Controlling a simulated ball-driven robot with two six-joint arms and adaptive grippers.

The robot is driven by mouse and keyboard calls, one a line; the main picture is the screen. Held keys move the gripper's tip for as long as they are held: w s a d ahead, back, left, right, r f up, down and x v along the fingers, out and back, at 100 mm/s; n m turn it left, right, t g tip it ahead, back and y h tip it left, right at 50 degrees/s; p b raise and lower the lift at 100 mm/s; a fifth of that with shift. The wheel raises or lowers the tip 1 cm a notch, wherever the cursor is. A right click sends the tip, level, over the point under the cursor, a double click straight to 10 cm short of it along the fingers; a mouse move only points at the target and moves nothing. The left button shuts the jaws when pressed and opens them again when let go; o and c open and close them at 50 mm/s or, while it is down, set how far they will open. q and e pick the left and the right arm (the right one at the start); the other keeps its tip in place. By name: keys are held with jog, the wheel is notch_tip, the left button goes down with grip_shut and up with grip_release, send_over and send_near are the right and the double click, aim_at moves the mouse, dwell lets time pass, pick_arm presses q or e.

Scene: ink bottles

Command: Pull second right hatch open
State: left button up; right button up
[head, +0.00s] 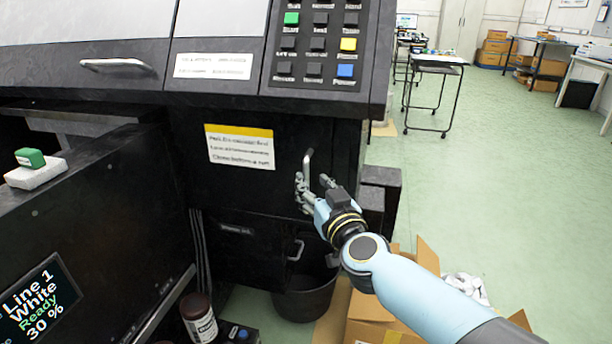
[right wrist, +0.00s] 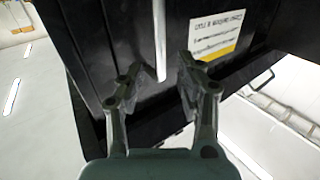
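On the black machine's front, an upper right hatch (head: 275,186) carries a yellow-and-white label (head: 240,147) and a pale upright bar handle (head: 308,162) near its right edge. This hatch looks shut. My right gripper (head: 315,183) is at the lower end of this handle, with its fingers spread. In the right wrist view the open gripper (right wrist: 158,72) has the handle (right wrist: 160,40) running down between its fingertips, with gaps on both sides. A lower hatch (head: 240,240) with its own small handle (head: 296,250) sits below. My left gripper is not in view.
A button panel (head: 318,45) overhangs the hatches. A dark bucket (head: 305,298) and open cardboard boxes (head: 372,309) stand on the floor below my right arm. A brown bottle (head: 199,318) stands at lower left. Green floor (head: 480,170) to the right is mostly clear.

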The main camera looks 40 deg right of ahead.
aim_at(307, 176)
jog(key=b+x, duration=0.1)
jog(key=x, duration=0.4)
grip_shut()
dwell(0.6)
